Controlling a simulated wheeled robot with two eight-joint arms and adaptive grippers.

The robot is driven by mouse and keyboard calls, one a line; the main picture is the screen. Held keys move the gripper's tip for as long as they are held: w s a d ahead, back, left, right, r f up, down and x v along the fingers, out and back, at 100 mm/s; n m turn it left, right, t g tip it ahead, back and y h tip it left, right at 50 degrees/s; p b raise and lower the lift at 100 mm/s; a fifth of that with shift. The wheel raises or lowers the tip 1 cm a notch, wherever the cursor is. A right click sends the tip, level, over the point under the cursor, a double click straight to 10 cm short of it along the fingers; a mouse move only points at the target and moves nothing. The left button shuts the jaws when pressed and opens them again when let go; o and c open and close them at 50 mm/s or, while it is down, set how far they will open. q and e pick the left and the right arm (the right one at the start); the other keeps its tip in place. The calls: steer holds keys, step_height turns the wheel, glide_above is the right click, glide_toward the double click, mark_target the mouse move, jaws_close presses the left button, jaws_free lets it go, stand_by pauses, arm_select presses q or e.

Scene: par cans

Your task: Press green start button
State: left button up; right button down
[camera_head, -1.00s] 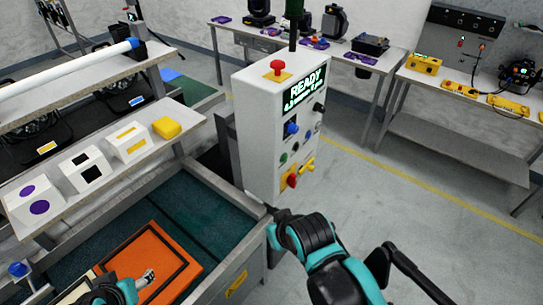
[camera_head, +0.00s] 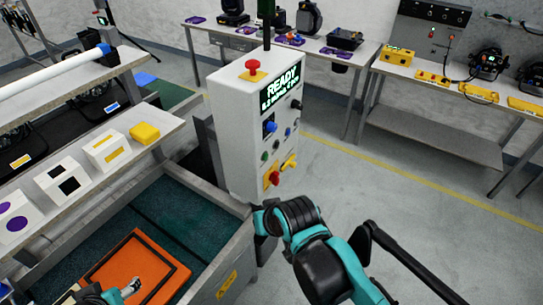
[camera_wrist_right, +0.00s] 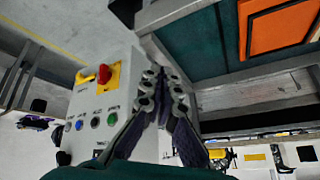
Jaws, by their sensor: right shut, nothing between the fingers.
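The white control box (camera_head: 237,128) stands upright on the frame's corner, its display reading READY. The green button (camera_head: 264,156) is low on its front face, left of other small knobs. My right gripper (camera_wrist_right: 163,78) is shut and empty beside the box, apart from the button. In the head view the right wrist is below the box, and its fingertips are hard to make out. My left gripper (camera_head: 131,287) is over the orange panel at lower left; its jaws are too small to judge.
A red mushroom button (camera_head: 252,67) tops the box; a red knob (camera_wrist_right: 104,74) and yellow part sit near the green button. A metal rail (camera_head: 215,265) runs below. A shelf with marked blocks (camera_head: 62,183) is left. Floor (camera_head: 400,215) is clear at right.

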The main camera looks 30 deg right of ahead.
mark_target(265, 157)
steer(key=w+d+r+m+y+p, duration=0.2)
steer(key=w+d+r+m+p, duration=0.1)
steer(key=d+m, duration=0.7)
steer(key=w+d+r+m+t+y+p, duration=0.1)
steer(key=w+d+r+m+p, duration=0.3)
steer(key=d+m, duration=0.6)
steer(key=w+m+y, duration=0.1)
steer(key=m, duration=0.6)
steer(key=shift+w+r+m, duration=0.3)
steer(key=shift+a, duration=0.1)
steer(key=shift+w+a+r+b+x, duration=0.15)
steer(key=shift+w+r+b+x, duration=0.25)
steer(key=shift+x, duration=1.75)
steer(key=shift+w+a+r+b+x, duration=0.15)
steer(key=shift+w+r+b+x, duration=0.25)
steer(key=shift+x, duration=1.7)
steer(key=shift+w+a+r+b+x, duration=0.2)
steer(key=shift+b+x, duration=0.35)
steer(key=shift+x, duration=1.6)
steer(key=shift+r, duration=0.1)
